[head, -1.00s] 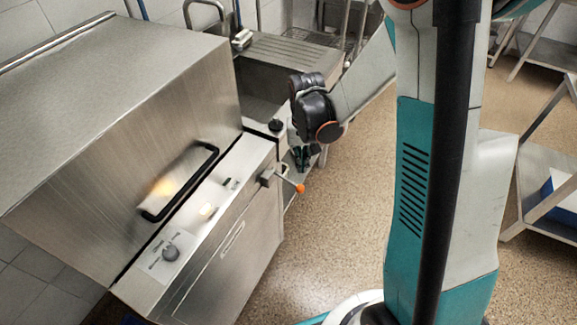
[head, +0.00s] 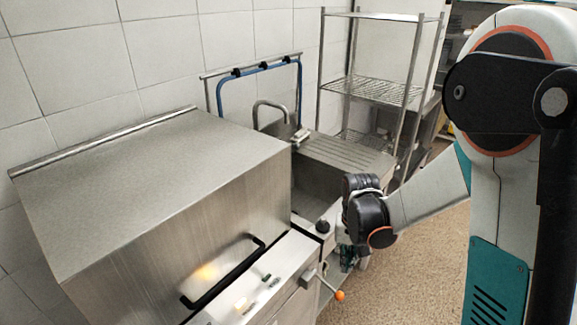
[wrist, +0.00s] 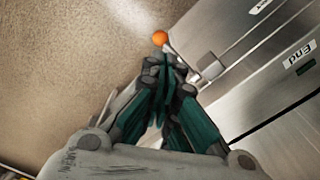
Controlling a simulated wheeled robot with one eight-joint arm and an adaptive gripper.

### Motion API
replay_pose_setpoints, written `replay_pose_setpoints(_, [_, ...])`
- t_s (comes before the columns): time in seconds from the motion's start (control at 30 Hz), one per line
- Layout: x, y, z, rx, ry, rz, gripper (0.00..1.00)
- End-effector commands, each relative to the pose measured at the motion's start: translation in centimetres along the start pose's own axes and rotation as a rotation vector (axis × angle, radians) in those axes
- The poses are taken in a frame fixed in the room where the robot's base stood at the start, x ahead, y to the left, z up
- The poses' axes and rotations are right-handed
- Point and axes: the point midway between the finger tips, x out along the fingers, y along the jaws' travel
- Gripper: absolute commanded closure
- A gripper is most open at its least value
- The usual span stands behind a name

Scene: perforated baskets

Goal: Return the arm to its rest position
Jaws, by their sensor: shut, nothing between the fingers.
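My gripper (wrist: 166,72) points downward in the wrist view, with its teal fingers together and nothing between them. In the head view my gripper (head: 350,258) hangs below my black wrist joint, partly hidden. It is beside the front right corner of the steel appliance (head: 225,205), close to the orange-tipped lever (head: 339,295). The lever's orange knob (wrist: 160,38) also shows just past the fingertips in the wrist view. I cannot tell whether the fingers touch anything.
A wire shelf rack (head: 372,88) stands farther back against the tiled wall. Bare speckled floor (head: 425,265) lies to the right of the appliance.

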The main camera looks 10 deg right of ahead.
Motion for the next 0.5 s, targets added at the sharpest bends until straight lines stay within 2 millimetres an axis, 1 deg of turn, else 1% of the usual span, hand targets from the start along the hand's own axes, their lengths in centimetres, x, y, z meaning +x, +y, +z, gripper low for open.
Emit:
replay_pose_setpoints(0.07, [-0.5,0.0,0.1,-0.004,0.007,-0.002,1.00])
replay_pose_setpoints(0.17, [-2.0,-0.1,0.6,-0.016,0.031,-0.007,1.00])
replay_pose_setpoints(0.37, [-6.9,-0.1,2.3,-0.057,0.120,-0.025,1.00])
replay_pose_setpoints(0.5, [-10.0,0.0,3.9,-0.087,0.187,-0.037,1.00])
